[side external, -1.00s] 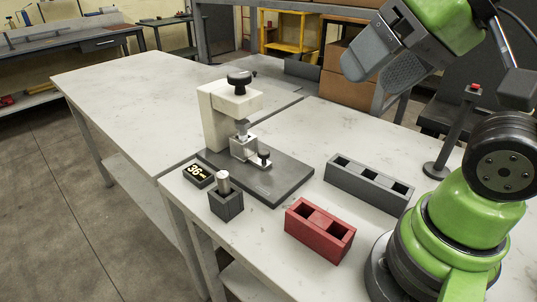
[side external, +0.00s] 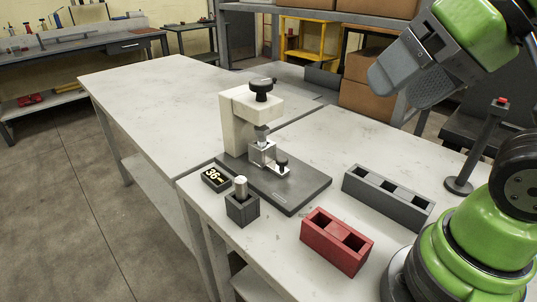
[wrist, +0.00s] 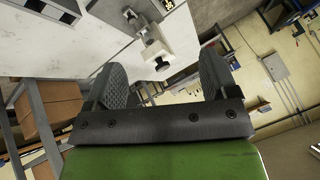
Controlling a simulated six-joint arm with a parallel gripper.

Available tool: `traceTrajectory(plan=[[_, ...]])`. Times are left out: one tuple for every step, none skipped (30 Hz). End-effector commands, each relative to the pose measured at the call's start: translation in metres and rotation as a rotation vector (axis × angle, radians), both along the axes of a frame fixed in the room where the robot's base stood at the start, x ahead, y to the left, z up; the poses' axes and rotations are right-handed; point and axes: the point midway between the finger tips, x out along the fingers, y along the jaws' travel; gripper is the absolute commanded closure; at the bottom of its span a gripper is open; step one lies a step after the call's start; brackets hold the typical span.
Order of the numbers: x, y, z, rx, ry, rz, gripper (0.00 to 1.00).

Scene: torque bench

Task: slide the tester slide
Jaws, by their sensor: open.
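The tester is a cream C-shaped frame (side external: 235,118) with a black top knob (side external: 261,88) on a dark base plate (side external: 300,185). The tester slide (side external: 264,154) is a silver block under the spindle, with a small black knob (side external: 282,163) at its front. My gripper (side external: 405,82) is high at the upper right, well away from the tester and above the table. In the wrist view my gripper (wrist: 165,75) is open, its two ridged fingers apart with nothing between them. The cream frame (wrist: 178,38) shows beyond the fingers there. The slide looks small in that view.
A red two-hole box (side external: 333,248) and a dark grey three-hole box (side external: 390,203) stand to the right. A red-topped post (side external: 475,150) is farther right.

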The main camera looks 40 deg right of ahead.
Motion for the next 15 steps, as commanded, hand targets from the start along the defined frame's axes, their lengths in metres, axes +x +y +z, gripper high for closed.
traceTrajectory(plan=[[0.0, 0.0, 0.0, 0.0, 0.0, 0.0, 0.21], [0.0, 0.0, 0.0, 0.0, 0.0, 0.0, 0.21], [0.0, 0.0, 0.0, 0.0, 0.0, 0.0, 0.21], [0.0, 0.0, 0.0, 0.0, 0.0, 0.0, 0.21], [0.0, 0.0, 0.0, 0.0, 0.0, 0.0, 0.21], [0.0, 0.0, 0.0, 0.0, 0.0, 0.0, 0.21], [0.0, 0.0, 0.0, 0.0, 0.0, 0.0, 0.21], [0.0, 0.0, 0.0, 0.0, 0.0, 0.0, 0.21], [0.0, 0.0, 0.0, 0.0, 0.0, 0.0, 0.21], [0.0, 0.0, 0.0, 0.0, 0.0, 0.0, 0.28], [0.0, 0.0, 0.0, -0.001, 0.001, 0.002, 0.35], [0.002, 0.0, 0.0, -0.005, 0.002, 0.007, 0.44], [0.004, 0.0, 0.001, -0.009, 0.005, 0.013, 0.44], [0.007, -0.001, 0.001, -0.017, 0.009, 0.024, 0.44], [0.012, -0.001, 0.002, -0.031, 0.016, 0.044, 0.44]])
